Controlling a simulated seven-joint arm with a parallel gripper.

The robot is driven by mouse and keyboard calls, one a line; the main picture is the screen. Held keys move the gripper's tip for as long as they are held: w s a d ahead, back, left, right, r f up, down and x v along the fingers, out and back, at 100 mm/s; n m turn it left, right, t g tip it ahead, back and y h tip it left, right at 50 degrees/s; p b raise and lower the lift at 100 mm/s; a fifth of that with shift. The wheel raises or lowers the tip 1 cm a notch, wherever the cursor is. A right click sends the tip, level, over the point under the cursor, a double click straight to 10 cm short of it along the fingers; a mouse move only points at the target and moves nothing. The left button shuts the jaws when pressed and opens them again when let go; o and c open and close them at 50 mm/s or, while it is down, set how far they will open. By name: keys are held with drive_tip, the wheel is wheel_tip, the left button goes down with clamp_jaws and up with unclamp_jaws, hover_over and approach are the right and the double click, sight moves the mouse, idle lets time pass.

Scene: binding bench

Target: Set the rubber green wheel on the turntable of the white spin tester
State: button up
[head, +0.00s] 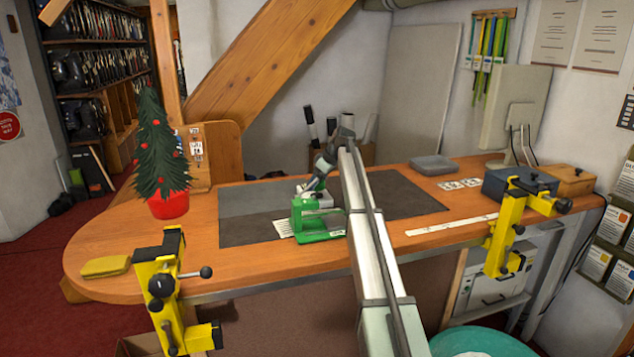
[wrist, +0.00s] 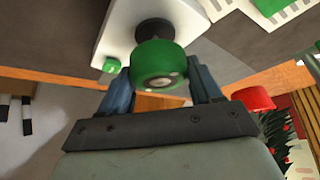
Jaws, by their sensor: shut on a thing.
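The green wheel (wrist: 158,66) sits between the two blue-grey fingers of my gripper (wrist: 161,82) in the wrist view, and the gripper is shut on it. The white spin tester (wrist: 112,32) is just beyond, with its dark round turntable (wrist: 153,29) partly hidden behind the wheel. A small green button (wrist: 110,65) is on the tester's face. I cannot tell whether the wheel touches the turntable. In the head view my gripper (head: 313,188) is low over the tester (head: 322,201), which is mostly hidden; the wheel cannot be made out there.
A green device (head: 305,218) stands in front of the tester on the dark mat (head: 405,200). A small potted tree (head: 168,205) is to the left. Yellow clamps (head: 160,285) stand at the bench's front edge. The mat's right part is clear.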

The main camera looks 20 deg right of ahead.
drive_tip(key=shift+f, duration=1.05)
idle(0.4)
drive_tip(key=o, duration=1.3)
drive_tip(key=shift+r, duration=0.1)
drive_tip(key=shift+r, duration=5.65)
